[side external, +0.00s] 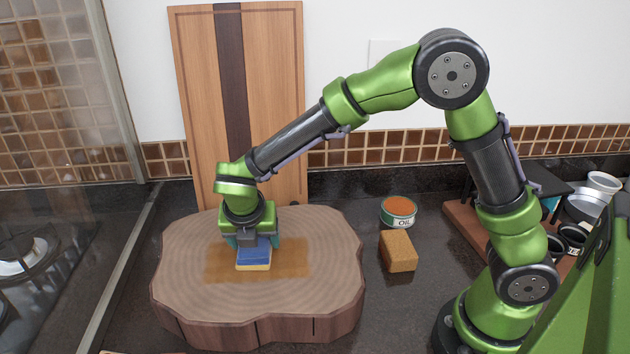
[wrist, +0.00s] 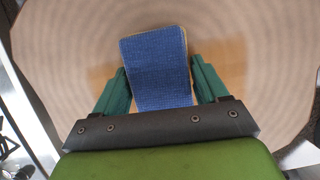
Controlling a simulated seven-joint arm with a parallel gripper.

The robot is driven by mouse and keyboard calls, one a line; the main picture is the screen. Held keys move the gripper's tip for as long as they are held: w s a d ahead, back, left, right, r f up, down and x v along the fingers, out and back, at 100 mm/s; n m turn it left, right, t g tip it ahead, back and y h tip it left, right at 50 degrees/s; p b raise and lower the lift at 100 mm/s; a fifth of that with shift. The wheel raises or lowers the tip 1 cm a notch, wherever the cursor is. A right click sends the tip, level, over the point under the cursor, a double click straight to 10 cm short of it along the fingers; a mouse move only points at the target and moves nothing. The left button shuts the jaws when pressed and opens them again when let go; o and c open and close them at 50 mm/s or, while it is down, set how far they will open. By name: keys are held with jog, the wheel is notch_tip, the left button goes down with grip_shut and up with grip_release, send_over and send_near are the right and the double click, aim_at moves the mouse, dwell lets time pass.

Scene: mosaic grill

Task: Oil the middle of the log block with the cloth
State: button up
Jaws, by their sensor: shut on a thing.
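The log block (side external: 190,243) is a wide, pale, ringed slab with dark bark sides on the counter; it fills the background of the wrist view (wrist: 65,40). A darker brown, oiled-looking band (side external: 290,258) lies across its middle. The cloth (side external: 254,254) is a blue folded pad with a pale yellowish edge, also seen in the wrist view (wrist: 158,70). My gripper (side external: 252,240) points down over the middle of the block, its teal fingers shut on the cloth from both sides. The cloth is at the band and appears to touch it.
An open oil tin (side external: 398,212) with orange-brown contents and a brown sponge-like block (side external: 398,251) stand right of the log block. A striped board (side external: 190,90) leans on the wall behind. A stove (side external: 30,260) is at the left, and dishes (side external: 590,200) at the far right.

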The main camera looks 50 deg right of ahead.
aim_at(210, 242)
jog(key=shift+s+d+f, duration=0.1)
jog(key=shift+s+d, duration=3.65)
jog(key=shift+d, duration=0.05)
jog(key=shift+w+d, duration=0.8)
jog(key=shift+d, duration=0.05)
jog(key=shift+w+a+r, duration=0.25)
jog(key=shift+w+a, duration=0.05)
jog(key=shift+a, duration=0.05)
jog(key=shift+w+a+f, duration=0.15)
jog(key=shift+w+a, duration=0.9)
jog(key=shift+a, duration=0.05)
jog(key=shift+w+a+f, duration=0.15)
jog(key=shift+w+a, duration=2.25)
jog(key=shift+w+a+r, duration=0.2)
jog(key=shift+w+a, duration=0.3)
jog(key=shift+a, duration=0.05)
jog(key=shift+w+a+f, duration=0.15)
jog(key=shift+w+a, duration=2.75)
jog(key=shift+a, duration=0.05)
jog(key=shift+w+a+r, duration=0.15)
jog(key=shift+w+r, duration=0.05)
jog(key=shift+r, duration=3.9)
jog(key=shift+s, duration=0.1)
